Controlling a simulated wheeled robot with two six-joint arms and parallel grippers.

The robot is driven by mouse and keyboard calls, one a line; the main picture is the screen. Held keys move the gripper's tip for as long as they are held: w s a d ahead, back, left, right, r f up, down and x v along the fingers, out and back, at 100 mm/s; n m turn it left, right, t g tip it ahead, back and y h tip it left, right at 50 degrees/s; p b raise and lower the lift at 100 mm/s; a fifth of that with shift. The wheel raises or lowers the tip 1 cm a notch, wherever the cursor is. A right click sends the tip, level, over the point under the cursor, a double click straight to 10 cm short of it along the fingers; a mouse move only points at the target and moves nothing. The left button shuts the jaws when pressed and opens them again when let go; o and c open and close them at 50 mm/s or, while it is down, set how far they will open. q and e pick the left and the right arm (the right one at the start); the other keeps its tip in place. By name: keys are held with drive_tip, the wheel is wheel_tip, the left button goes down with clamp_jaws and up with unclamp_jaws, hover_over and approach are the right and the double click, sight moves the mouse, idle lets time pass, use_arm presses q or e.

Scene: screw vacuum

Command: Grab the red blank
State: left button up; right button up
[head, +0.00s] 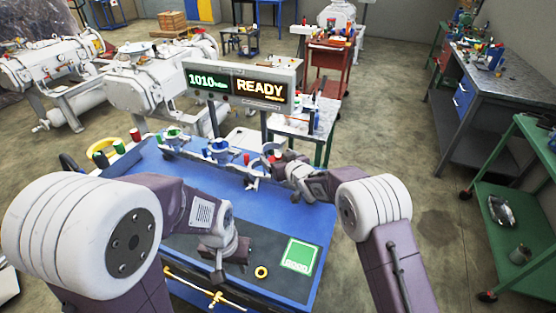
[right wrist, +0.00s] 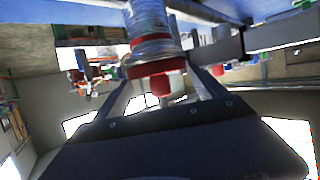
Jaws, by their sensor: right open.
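In the right wrist view, the red blank (right wrist: 160,82) shows as a red stub under a red flange on a shiny cylindrical part. It lies between the two fingers of my right gripper (right wrist: 163,88), which is open around or just behind it; I cannot tell the depth or any contact. In the head view, a small red part (head: 246,158) shows at the rear of the blue table, beside my right gripper (head: 258,174). My left gripper (head: 228,254) hangs low over the table's dark front area, its fingers too small to read.
The blue table (head: 190,185) carries valve-like fittings (head: 218,146) along its back edge. A display (head: 238,83) reading "1010" and "READY" stands behind. A yellow ring (head: 261,272) and a green panel (head: 298,257) lie at the front right. A yellow ring (head: 101,150) sits at far left.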

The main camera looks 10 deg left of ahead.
sight(278, 155)
use_arm(q)
drive_tip(key=shift+s, duration=0.1)
use_arm(e)
drive_tip(key=shift+s+r, duration=0.1)
drive_tip(key=c, duration=0.5)
clamp_jaws()
